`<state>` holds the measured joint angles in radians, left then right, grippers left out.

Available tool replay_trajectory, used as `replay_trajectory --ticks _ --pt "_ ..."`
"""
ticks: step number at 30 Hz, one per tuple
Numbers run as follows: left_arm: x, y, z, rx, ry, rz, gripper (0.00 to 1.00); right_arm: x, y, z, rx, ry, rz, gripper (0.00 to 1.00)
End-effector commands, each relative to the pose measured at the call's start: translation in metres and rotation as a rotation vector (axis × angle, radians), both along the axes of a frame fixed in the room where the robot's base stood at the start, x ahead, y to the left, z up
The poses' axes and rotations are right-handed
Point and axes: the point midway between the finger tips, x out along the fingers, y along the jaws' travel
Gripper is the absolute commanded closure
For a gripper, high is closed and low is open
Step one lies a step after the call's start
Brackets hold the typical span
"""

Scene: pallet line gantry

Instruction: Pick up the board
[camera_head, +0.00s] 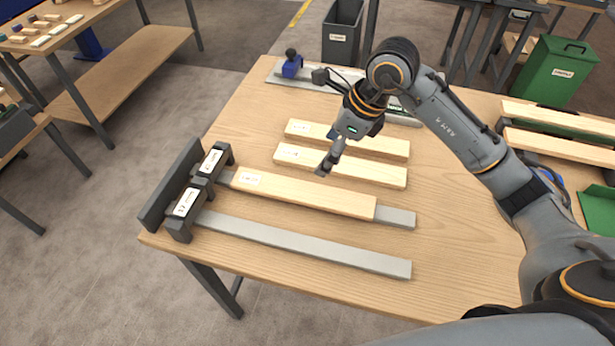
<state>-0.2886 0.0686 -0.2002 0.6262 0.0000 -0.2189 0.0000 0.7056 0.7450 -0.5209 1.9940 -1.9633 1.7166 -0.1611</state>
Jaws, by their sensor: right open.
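Three light wooden boards lie on the wooden table (450,270). The far board (375,145) and the middle board (370,172) lie flat, side by side, each with a small white label near the left end. The near board (300,193) is longer and lies along a grey metal bar (396,217), with its left end at a dark bracket (223,157). Which one the task means, I cannot tell. My right gripper (342,174) is open and empty, fingers pointing down over the middle board. Whether it touches the board is unclear. My left gripper is out of view.
A bare metal bar (310,244) runs from a second dark bracket (186,205) near the front edge. A metal rail with a blue clamp (291,68) lies at the back. More boards (560,147) and a green tray (598,208) are at the right.

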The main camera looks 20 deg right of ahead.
Motion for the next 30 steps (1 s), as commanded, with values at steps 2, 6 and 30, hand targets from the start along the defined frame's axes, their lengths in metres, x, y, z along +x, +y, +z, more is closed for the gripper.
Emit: replay_trajectory --ticks 2,6,30 --pt "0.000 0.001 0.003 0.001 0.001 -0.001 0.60 0.001 0.004 -0.009 0.001 0.006 0.002 0.17" --pt "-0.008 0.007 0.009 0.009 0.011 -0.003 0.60 0.006 0.014 -0.034 0.003 0.008 0.001 0.17" --pt "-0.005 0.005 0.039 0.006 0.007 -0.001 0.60 0.024 0.047 -0.123 0.001 0.003 0.001 0.17"
